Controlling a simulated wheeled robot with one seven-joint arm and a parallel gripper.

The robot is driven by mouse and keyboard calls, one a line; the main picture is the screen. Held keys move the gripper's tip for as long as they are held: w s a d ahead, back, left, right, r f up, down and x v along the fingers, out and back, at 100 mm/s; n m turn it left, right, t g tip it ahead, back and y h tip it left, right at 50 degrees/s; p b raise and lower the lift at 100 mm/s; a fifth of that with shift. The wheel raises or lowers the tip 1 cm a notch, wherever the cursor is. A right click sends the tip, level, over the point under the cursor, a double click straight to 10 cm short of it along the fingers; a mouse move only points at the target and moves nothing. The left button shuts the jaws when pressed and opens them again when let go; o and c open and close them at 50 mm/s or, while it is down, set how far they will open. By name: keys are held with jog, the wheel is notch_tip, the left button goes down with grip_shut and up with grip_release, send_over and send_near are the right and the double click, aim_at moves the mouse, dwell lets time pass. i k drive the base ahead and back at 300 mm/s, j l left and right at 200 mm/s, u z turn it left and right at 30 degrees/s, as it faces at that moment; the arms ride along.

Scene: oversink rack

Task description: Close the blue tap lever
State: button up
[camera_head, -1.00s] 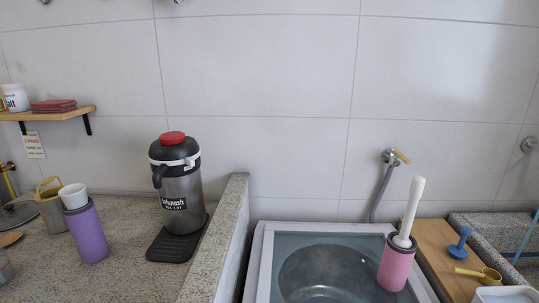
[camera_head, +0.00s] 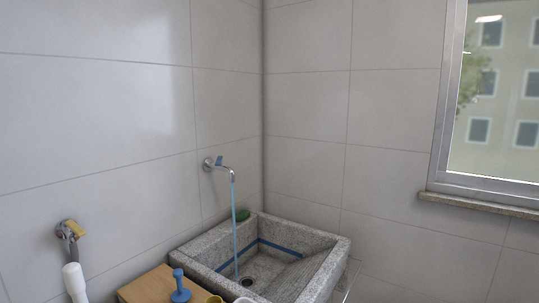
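The wall tap with the blue lever (camera_head: 219,160) is on the left wall, above the granite sink. Its chrome spout (camera_head: 229,170) points out over the basin. A thin blue stream of water (camera_head: 234,220) runs from the spout down into the granite sink (camera_head: 328,240), near the drain. The lever is small and sits on top of the tap body. My gripper does not show in the head view, so I cannot see its place relative to the lever.
A second tap with a yellow lever (camera_head: 75,228) is at the lower left. A wooden board (camera_head: 142,290) lies left of the sink, with a blue plunger-like object (camera_head: 180,288) on it. A window (camera_head: 497,95) is at right.

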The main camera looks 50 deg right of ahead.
aim_at(218, 163)
jog(key=z, duration=0.7)
jog(key=k+l, duration=0.15)
jog(key=l+u, duration=0.05)
jog(key=l, duration=0.05)
